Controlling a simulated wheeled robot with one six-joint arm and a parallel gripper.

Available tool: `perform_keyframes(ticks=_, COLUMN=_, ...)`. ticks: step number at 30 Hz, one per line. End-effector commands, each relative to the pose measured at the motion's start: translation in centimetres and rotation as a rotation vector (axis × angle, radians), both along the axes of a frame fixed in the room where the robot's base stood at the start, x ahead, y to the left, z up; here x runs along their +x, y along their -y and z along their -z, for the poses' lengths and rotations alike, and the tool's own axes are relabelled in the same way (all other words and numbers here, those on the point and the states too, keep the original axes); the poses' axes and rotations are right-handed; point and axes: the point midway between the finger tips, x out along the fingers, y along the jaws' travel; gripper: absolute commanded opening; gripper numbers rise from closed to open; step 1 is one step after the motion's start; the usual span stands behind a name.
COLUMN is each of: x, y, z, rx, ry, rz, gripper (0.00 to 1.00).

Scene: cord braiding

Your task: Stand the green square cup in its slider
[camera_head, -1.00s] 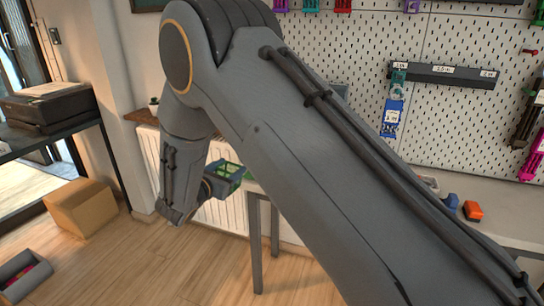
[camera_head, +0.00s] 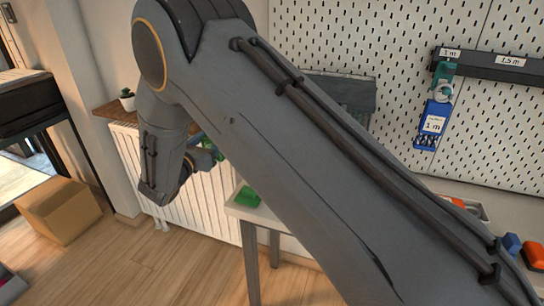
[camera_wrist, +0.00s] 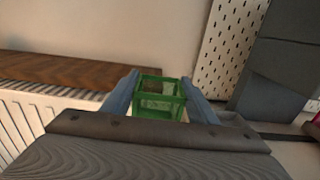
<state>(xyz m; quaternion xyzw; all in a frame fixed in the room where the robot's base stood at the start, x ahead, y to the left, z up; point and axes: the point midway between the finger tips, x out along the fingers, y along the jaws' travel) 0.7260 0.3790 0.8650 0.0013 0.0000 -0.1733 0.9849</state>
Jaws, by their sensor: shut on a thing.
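The green square cup (camera_wrist: 158,106) is an open, see-through frame with square rims. In the wrist view it sits between the two blue-grey fingers of my gripper (camera_wrist: 160,92), which is shut on it. In the head view my gripper (camera_head: 205,152) is largely hidden behind my arm, with only a bit of blue and green showing. A small green block-like piece (camera_head: 247,197) lies on the light table's left end; I cannot tell whether it is the slider. The held cup is apart from it, up and to its left in the picture.
The light table (camera_head: 240,211) runs right behind my arm. A pegboard (camera_head: 345,50) with a dark labelled rail (camera_head: 500,66) and a blue holder (camera_head: 432,124) is behind it. A radiator (camera_head: 205,200) with a wooden shelf (camera_head: 112,108) stands left. A cardboard box (camera_head: 60,210) is on the floor.

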Motion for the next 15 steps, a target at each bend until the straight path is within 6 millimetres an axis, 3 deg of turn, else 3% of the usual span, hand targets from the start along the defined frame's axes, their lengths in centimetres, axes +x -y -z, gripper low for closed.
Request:
perform_keyframes(ticks=5, x=-0.2, y=1.1, z=-0.1, rx=-0.008, ry=0.005, rz=0.0, gripper=0.3)
perform_keyframes(ticks=15, x=-1.5, y=8.7, z=-0.3, rx=-0.01, ry=0.003, rz=-0.001, gripper=0.3)
